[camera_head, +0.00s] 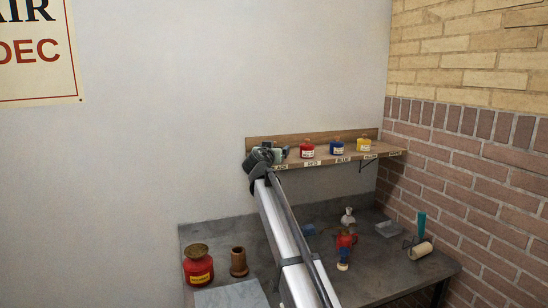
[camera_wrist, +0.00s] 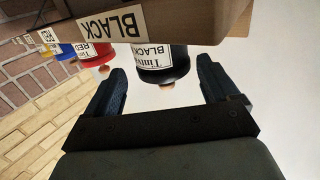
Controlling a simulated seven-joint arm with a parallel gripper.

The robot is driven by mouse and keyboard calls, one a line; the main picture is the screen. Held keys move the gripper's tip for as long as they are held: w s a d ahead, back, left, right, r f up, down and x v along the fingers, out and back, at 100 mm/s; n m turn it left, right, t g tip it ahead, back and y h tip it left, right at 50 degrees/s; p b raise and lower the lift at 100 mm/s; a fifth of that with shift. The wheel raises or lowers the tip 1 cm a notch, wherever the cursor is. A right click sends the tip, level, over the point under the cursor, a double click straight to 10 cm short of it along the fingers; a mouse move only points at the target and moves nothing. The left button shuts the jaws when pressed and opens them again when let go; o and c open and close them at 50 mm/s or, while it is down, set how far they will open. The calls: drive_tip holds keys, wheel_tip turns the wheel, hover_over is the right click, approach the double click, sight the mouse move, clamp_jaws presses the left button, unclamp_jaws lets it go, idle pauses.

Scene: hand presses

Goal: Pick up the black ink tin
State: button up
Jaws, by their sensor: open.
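The black ink tin (camera_wrist: 165,70) stands on the shelf at its left end, by the label reading BLACK, and shows upside down in the wrist view. My gripper (camera_wrist: 161,88) is open, with one finger on each side of the tin and gaps to both. The tin's knob end lies between the fingers. In the head view my gripper (camera_head: 277,153) is at the left end of the wooden shelf (camera_head: 390,147), and it hides most or all of the black tin.
A red tin (camera_head: 307,149), a blue tin (camera_head: 337,146) and a yellow tin (camera_head: 364,145) stand along the shelf to the right. Below, the grey bench (camera_head: 215,230) holds a large red can (camera_head: 198,265), a brown pot (camera_head: 238,262) and a roller (camera_head: 420,250). A brick wall is at right.

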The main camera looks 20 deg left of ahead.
drive_tip(key=x, duration=0.4)
drive_tip(key=shift+w+a+f, duration=0.2)
drive_tip(key=shift+a+f, duration=0.05)
drive_tip(key=shift+a, duration=0.05)
drive_tip(key=c, duration=1.2)
drive_tip(key=shift+c, duration=0.2)
drive_tip(key=shift+s+d+r, duration=0.1)
drive_tip(key=shift+r, duration=0.05)
